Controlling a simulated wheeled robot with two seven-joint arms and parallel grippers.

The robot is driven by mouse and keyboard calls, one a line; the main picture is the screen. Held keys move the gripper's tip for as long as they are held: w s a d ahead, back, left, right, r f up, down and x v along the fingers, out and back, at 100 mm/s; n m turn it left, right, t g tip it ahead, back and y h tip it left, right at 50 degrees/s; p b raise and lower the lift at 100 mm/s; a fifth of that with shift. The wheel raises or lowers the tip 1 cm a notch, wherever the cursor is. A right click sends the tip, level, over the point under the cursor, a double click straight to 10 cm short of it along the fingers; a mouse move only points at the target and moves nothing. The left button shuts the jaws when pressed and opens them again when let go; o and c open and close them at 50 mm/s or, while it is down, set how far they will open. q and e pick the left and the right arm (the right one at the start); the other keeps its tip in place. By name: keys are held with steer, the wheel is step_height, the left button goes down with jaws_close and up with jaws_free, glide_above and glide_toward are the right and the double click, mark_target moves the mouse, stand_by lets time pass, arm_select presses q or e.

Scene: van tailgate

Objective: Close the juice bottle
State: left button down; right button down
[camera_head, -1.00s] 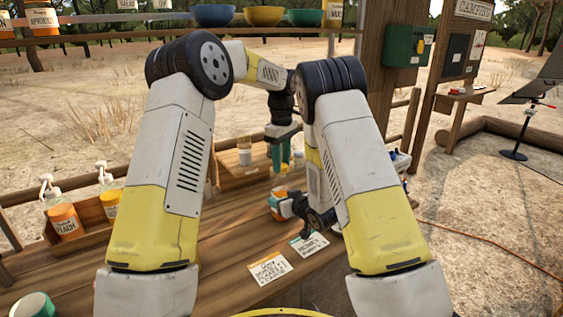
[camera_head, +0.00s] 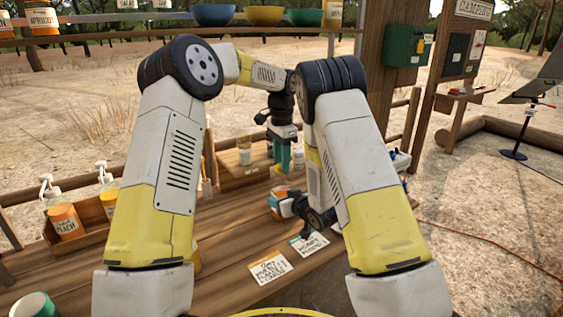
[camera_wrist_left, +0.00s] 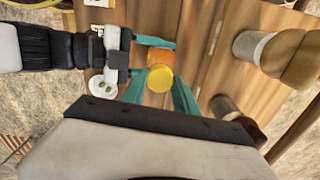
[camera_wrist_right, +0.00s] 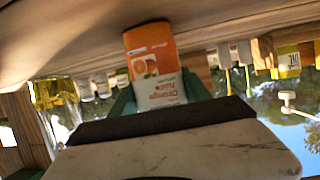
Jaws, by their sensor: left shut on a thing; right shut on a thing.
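My left gripper (camera_head: 284,172) points down just above the bottle and is shut on a small yellow cap (camera_wrist_left: 160,78). In the left wrist view the orange bottle (camera_wrist_left: 160,55) shows right behind the cap. I cannot tell whether cap and bottle touch.
Pump bottles (camera_head: 65,220) stand in a wooden tray at the left. Two written cards (camera_head: 269,268) lie on the counter in front of the bottle. A jar (camera_head: 244,150) stands on a wooden ledge behind. The counter's middle left is clear.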

arm_select(q)
steer(key=shift+m, duration=0.4)
steer(key=c, duration=0.9)
jaws_free()
steer(key=shift+c, duration=0.2)
steer(key=shift+r, duration=2.3)
steer(key=shift+c, duration=0.5)
steer(key=n, duration=0.2)
steer(key=r+n, duration=0.1)
steer(key=n, duration=0.1)
steer(key=shift+r, duration=0.2)
step_height(320, 180, up, 2)
steer(key=n, duration=0.7)
steer(key=shift+f, duration=0.1)
